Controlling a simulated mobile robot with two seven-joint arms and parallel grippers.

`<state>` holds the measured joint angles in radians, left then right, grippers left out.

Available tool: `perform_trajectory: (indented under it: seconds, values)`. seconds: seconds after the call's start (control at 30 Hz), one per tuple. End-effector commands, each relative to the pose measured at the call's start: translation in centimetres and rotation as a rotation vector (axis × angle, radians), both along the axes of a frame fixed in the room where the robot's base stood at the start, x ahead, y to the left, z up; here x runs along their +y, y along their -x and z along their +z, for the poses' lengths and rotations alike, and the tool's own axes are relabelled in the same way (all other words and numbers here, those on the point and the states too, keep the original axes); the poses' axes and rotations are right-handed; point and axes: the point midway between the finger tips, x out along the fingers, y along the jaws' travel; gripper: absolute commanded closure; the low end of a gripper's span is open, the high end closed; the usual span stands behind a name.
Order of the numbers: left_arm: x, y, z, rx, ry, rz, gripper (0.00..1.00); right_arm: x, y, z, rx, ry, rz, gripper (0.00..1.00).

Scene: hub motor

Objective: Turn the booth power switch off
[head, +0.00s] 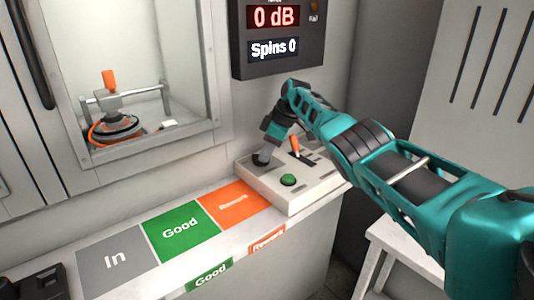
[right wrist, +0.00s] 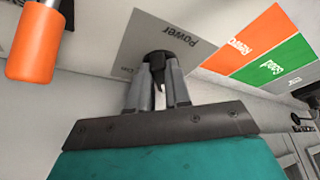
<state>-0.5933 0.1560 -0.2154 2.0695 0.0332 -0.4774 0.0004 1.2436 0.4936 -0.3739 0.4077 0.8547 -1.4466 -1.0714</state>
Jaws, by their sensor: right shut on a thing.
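The power switch is a black rotary knob on a grey plate marked "Power" (right wrist: 135,45). The knob (right wrist: 165,60) shows between my right fingertips in the right wrist view. The plate is on top of a cream control box (head: 300,198) on the ledge. My right gripper (head: 262,156) points down at the box's left rear in the head view. It is shut on the knob, also seen in the right wrist view (right wrist: 158,85). The fingers hide part of the knob, and its setting cannot be read. My left gripper is not in view.
An orange-handled lever (head: 294,145) and a green button (head: 288,180) are close to the gripper on the box. A display (head: 274,40) reads "0 dB" and "Spins 0". A windowed booth (head: 150,60) stands at left. Grey, green and orange mats (head: 180,231) lie empty.

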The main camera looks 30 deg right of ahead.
Motion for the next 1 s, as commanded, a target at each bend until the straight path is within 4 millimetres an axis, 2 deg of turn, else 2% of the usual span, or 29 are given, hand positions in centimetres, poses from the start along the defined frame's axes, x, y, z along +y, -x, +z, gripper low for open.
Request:
perform_trajectory:
  seconds: [0.1,0.13,0.4,0.73,0.87,1.0]
  values:
    - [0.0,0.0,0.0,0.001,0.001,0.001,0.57,0.0,0.1,-0.1,0.005,0.001,0.001,1.00]
    - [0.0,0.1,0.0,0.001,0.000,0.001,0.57,0.0,0.1,-0.1,0.005,0.001,0.001,0.81]
    - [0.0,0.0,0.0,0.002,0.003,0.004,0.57,0.0,0.0,-0.1,0.002,0.000,-0.001,0.56]
    - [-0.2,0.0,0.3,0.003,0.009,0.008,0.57,-0.2,0.1,0.6,0.000,0.000,-0.001,0.56]
    - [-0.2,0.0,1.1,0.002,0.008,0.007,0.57,-0.6,0.6,2.2,-0.001,0.001,-0.001,0.56]
    - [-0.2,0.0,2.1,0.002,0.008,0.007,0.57,-1.4,1.4,5.1,-0.003,0.003,-0.001,0.56]
